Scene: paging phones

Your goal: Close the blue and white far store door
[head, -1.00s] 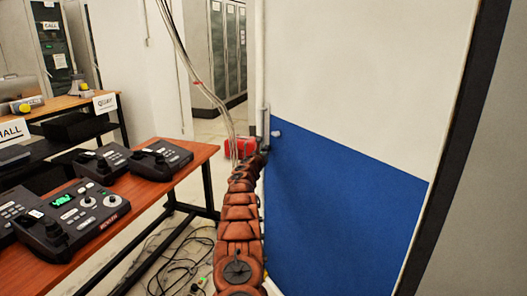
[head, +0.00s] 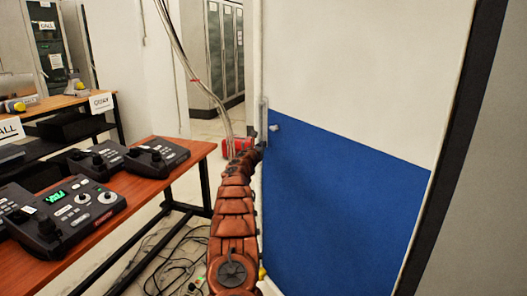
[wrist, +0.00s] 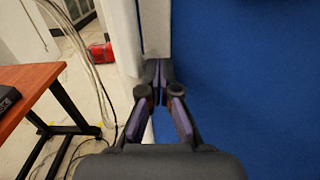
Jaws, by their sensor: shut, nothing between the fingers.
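The blue and white door (head: 345,190) fills the right half of the head view, white above and blue below. It stands ajar, with its free left edge toward the table and a dark frame strip along its right side. The blue face also fills the right of the wrist view (wrist: 250,80). My gripper (wrist: 160,68) is shut and empty, its fingertips at the door's left edge beside the pale edge strip. I cannot tell whether they touch it. In the head view my arm reaches up to that edge and hides the fingertips.
An orange-brown table (head: 165,180) with black consoles (head: 65,210) stands at the left. Cables (head: 180,265) lie on the floor between it and my arm. A red box (head: 236,146) and grey lockers (head: 226,50) are beyond.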

